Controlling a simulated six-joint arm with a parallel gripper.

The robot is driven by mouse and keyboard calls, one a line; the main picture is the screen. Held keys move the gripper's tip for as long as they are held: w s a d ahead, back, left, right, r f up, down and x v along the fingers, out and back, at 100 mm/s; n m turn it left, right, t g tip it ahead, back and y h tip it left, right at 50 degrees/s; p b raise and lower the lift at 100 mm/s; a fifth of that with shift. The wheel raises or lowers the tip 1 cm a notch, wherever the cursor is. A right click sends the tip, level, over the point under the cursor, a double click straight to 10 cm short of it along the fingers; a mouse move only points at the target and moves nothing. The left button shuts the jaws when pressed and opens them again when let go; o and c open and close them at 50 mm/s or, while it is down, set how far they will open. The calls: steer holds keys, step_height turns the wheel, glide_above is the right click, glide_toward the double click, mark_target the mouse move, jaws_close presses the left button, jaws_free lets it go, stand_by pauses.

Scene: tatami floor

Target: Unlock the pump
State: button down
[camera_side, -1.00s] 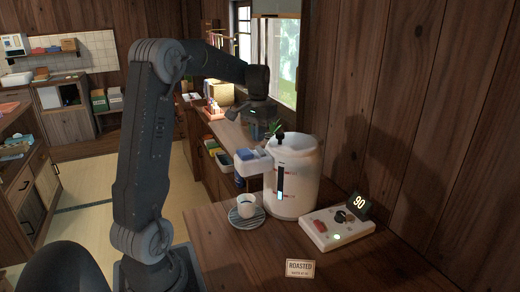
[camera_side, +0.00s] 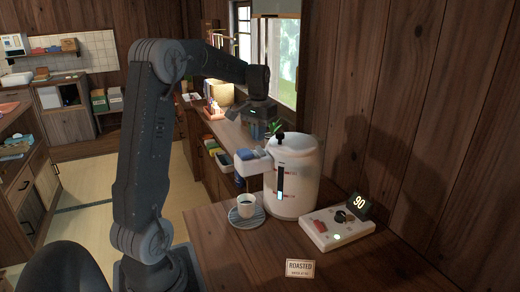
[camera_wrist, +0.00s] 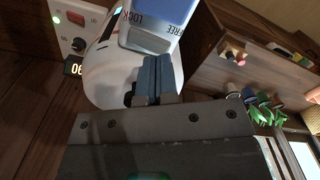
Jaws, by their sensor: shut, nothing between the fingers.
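The pump is a white round pot (camera_side: 292,180) with a spout head (camera_side: 252,163) sticking out to its left. A blue piece (camera_side: 250,154) sits on top of the head. In the wrist view the head's blue-grey top (camera_wrist: 160,12) carries the words FREE and LOCK, and the white pot (camera_wrist: 105,75) shows behind it. My gripper (camera_wrist: 155,62) is shut and empty, its fingertips close to the lettered top; I cannot tell whether they touch. In the side view my gripper (camera_side: 262,125) is above the head, its fingertips hard to make out.
A white control box (camera_side: 335,229) with a red switch and a 90 display (camera_side: 359,203) stands at right. A ROASTED sign (camera_side: 300,268) lies in front. A wooden wall closes off the right side.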

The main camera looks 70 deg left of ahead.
mark_target(259, 147)
steer(key=shift+f, duration=1.4)
stand_by(0.8)
steer(key=shift+r, duration=3.5)
